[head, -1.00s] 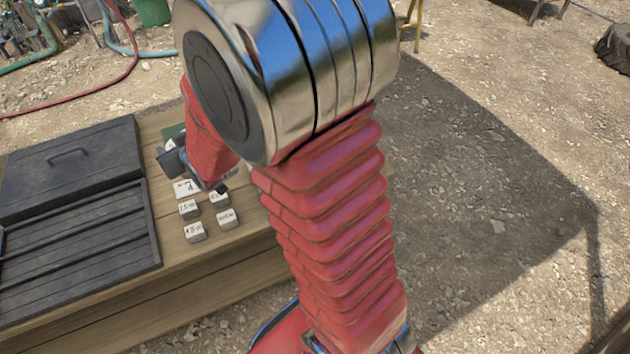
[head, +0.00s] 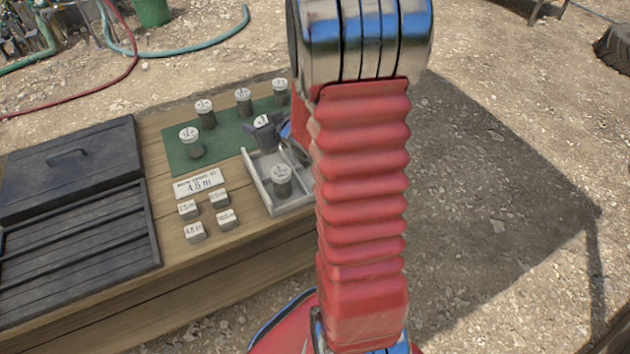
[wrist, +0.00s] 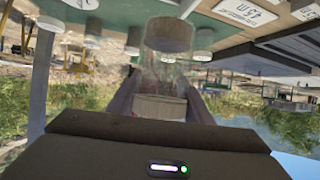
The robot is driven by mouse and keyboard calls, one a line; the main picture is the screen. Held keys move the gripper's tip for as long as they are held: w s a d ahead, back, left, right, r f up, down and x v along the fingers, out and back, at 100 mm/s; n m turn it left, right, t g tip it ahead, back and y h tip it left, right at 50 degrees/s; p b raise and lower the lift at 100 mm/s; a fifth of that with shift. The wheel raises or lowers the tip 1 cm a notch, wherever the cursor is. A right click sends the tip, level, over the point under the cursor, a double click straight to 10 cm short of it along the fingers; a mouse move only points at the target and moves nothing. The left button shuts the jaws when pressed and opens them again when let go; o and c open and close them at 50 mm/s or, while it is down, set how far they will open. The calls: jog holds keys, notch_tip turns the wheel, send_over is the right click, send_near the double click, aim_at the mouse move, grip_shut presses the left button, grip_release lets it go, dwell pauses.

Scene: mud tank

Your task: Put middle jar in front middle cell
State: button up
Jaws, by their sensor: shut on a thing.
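My gripper (head: 266,134) is shut on a jar with a white lid (head: 262,120), above the back left of the grey divided tray (head: 259,188). In the wrist view the held jar (wrist: 162,106) stands between the fingers, with clear glass and a dark layer at its far end. Another white-lidded jar (head: 281,182) stands in a front cell of the tray. My arm hides the tray's right part, so I cannot tell the state of the cells there. Several other jars, such as the front left one (head: 190,142), stand on the green mat (head: 182,162).
Several small labelled blocks (head: 196,232) and a sign plate (head: 199,183) lie on the wooden table left of the tray. A black case with a ribbed panel (head: 75,235) fills the table's left side. The table's front edge is clear.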

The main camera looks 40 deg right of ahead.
jog(key=s+d+f, duration=0.3)
jog(key=s+d, duration=0.6)
jog(key=d, duration=0.1)
jog(key=shift+d+f, duration=0.15)
jog(key=shift+f, duration=0.2)
jog(key=shift+f, duration=2.9)
jog(key=shift+f, duration=0.1)
jog(key=shift+f, duration=2)
